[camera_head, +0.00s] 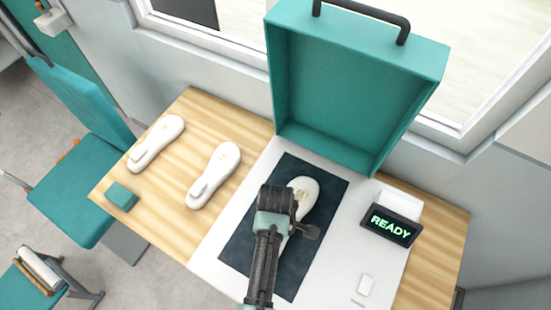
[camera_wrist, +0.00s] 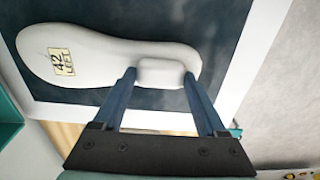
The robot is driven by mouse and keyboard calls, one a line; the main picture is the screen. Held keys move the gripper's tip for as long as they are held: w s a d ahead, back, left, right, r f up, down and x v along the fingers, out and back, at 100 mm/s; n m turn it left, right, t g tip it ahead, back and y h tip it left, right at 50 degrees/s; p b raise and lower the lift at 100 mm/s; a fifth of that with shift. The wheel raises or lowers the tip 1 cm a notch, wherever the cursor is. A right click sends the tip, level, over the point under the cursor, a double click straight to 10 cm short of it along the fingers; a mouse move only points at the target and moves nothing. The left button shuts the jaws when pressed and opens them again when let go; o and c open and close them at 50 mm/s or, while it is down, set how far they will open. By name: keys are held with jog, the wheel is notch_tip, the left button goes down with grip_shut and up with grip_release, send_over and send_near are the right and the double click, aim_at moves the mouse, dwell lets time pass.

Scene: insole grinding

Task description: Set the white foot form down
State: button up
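The white foot form (camera_head: 308,200) is over the dark mat (camera_head: 250,225) in front of the open teal case. In the wrist view the form (camera_wrist: 100,65) lies lengthwise, with a yellow label reading "42 LEFT" towards its wide end. A raised block handle (camera_wrist: 161,73) is near its narrow end. My gripper (camera_wrist: 160,78) has one finger on each side of this handle, close against it, and appears shut on it. In the head view my gripper (camera_head: 278,205) and arm hide the form's narrow end. I cannot tell whether its underside touches the mat.
Two more white forms (camera_head: 157,143) (camera_head: 213,175) lie on the wooden table left of the white base, near a teal block (camera_head: 121,196). The teal lid (camera_head: 340,85) stands open behind. A display reading "READY" (camera_head: 391,225) and a small white piece (camera_head: 365,285) are on the right.

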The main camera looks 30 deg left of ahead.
jog(key=o, duration=0.4)
notch_tip(320, 180, up, 12)
jog(key=shift+r+b, duration=0.15)
jog(key=shift+b, duration=0.3)
jog(key=shift+w, duration=0.1)
